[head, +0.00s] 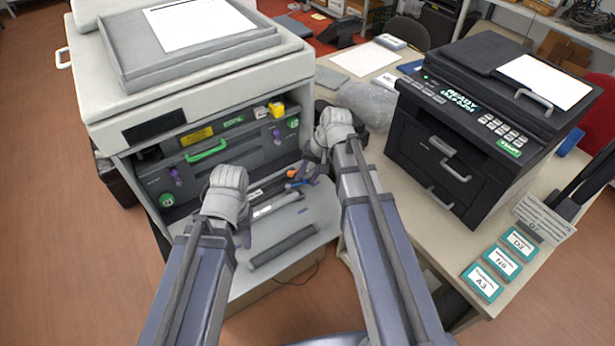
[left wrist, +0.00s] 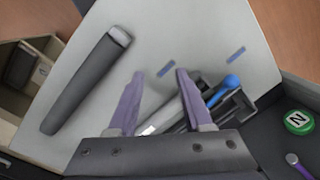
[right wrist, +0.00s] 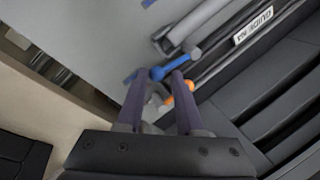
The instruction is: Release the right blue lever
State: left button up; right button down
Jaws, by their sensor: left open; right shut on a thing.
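The right blue lever (right wrist: 176,64) lies between the fingers of my right gripper (right wrist: 158,82), which is shut on it. An orange piece (right wrist: 190,86) is close beside the right finger; it also shows in the head view (head: 291,173). In the head view my right gripper (head: 312,172) is low in front of the open copier. My left gripper (left wrist: 158,78) is open and empty above the light tray (left wrist: 190,25). Another blue lever (left wrist: 228,84) on a dark unit is just beyond its right finger.
A dark roller (head: 283,247) lies on the tray. The white copier (head: 190,60) has a green handle (head: 206,151) inside. A black printer (head: 470,130) stands on the right table, with several teal-edged cards (head: 482,281) near the front edge.

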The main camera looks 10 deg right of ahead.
jog(key=shift+n, duration=0.3)
jog(key=c, duration=0.5)
grip_release()
jog(key=shift+c, duration=0.2)
pick_arm(q)
notch_tip(320, 180, up, 7)
jog(key=p, duration=0.7)
jog(key=shift+r, duration=0.2)
pick_arm(e)
jog(key=w+v, duration=0.1)
jog(key=v, duration=0.6)
jog(key=shift+s+r, duration=0.4)
jog(key=shift+s, duration=0.05)
jog(key=shift+d, duration=0.1)
